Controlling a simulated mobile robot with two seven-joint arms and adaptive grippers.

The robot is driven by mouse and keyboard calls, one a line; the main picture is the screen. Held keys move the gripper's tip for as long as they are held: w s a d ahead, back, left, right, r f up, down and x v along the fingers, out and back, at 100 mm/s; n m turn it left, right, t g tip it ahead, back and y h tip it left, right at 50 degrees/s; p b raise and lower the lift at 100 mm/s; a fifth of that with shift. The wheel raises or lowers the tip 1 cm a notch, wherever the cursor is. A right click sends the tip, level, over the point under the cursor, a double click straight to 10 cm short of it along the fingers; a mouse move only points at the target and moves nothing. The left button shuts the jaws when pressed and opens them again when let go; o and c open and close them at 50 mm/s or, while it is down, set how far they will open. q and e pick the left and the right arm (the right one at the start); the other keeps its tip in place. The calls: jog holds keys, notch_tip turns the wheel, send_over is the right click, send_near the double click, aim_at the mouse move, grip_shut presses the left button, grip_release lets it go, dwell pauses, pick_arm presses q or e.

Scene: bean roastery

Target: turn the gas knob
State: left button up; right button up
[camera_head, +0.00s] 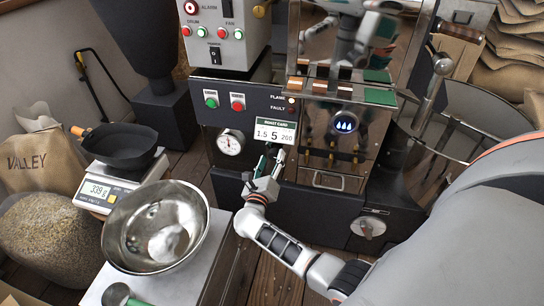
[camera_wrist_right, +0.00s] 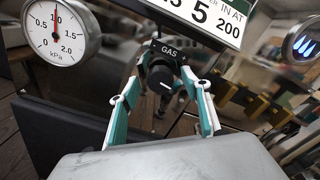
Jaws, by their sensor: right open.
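The gas knob (camera_wrist_right: 160,76) is a black knob with a pale mark, below a "GAS" label (camera_wrist_right: 170,52), in the right wrist view. My right gripper (camera_wrist_right: 160,98) is open, with one white-and-green finger on each side of the knob. I see no clear contact between the fingers and the knob. In the head view my right gripper (camera_head: 268,166) is at the front panel, just below the roast card (camera_head: 275,133), and it largely hides the knob there. My left gripper is in neither view.
A pressure gauge (camera_head: 231,142) sits left of my right gripper. Green (camera_head: 211,102) and red (camera_head: 238,104) buttons are above. A glossy panel with a lit flame display (camera_head: 344,122) is to the right. A metal bowl (camera_head: 155,227) and a scale (camera_head: 97,193) stand at left.

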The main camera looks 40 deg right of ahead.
jog(key=shift+x, duration=0.9)
jog(key=shift+w+d, duration=0.15)
jog(key=c, duration=1.1)
